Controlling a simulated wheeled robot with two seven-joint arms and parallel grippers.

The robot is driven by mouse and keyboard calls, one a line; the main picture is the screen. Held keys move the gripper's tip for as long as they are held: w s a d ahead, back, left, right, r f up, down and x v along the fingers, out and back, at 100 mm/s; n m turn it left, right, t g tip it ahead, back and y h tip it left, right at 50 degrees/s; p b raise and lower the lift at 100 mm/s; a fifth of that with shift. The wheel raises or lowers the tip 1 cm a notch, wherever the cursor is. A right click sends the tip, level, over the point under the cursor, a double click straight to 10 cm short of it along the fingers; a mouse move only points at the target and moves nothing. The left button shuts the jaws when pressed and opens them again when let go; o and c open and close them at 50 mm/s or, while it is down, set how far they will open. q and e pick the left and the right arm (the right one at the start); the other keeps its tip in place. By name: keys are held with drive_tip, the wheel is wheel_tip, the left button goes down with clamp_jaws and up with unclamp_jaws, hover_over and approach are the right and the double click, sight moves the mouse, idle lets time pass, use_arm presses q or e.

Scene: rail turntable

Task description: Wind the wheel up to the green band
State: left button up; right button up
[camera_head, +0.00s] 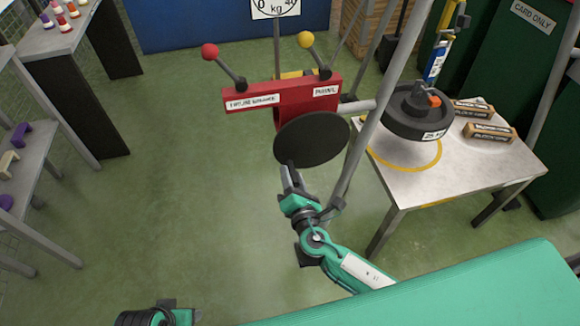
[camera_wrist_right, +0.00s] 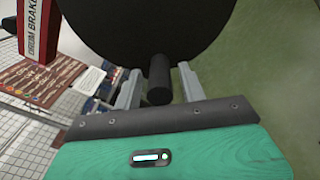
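The wheel is a dark round disc (camera_head: 312,139) on the front of a red winch housing (camera_head: 322,92). In the right wrist view the disc (camera_wrist_right: 150,25) fills the top, with a black peg handle (camera_wrist_right: 159,79) sticking out toward me. My right gripper (camera_head: 290,178) is at the disc's lower edge. In the wrist view its open fingers (camera_wrist_right: 159,88) stand on either side of the handle, with gaps showing. A dial (camera_head: 275,8) marked kg is cut off at the top; no green band shows. Part of my left arm (camera_head: 160,315) shows at bottom left; its fingers are not clear.
Levers with a red knob (camera_head: 210,51) and a yellow knob (camera_head: 306,39) rise from the housing. A black weight (camera_head: 418,112) hangs by a hook over a table (camera_head: 470,170) with a yellow ring. A slanted grey post (camera_head: 372,120) stands close right of the disc. Shelves are left.

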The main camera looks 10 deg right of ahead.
clamp_jaws()
drive_tip(key=shift+a+r+m+b, duration=0.35)
drive_tip(key=shift+r+m, duration=0.2)
drive_tip(key=shift+m, duration=0.35)
drive_tip(key=shift+a+r+m, duration=0.4)
drive_tip(key=shift+r+m, duration=0.3)
drive_tip(key=shift+m, duration=0.1)
drive_tip(key=shift+o, duration=1.9)
unclamp_jaws()
drive_tip(key=shift+a, duration=0.1)
drive_tip(key=shift+f, duration=0.1)
drive_tip(key=b, duration=0.1)
approach(282, 158)
drive_tip(key=shift+s+f, duration=0.15)
drive_tip(key=shift+s, duration=1.55)
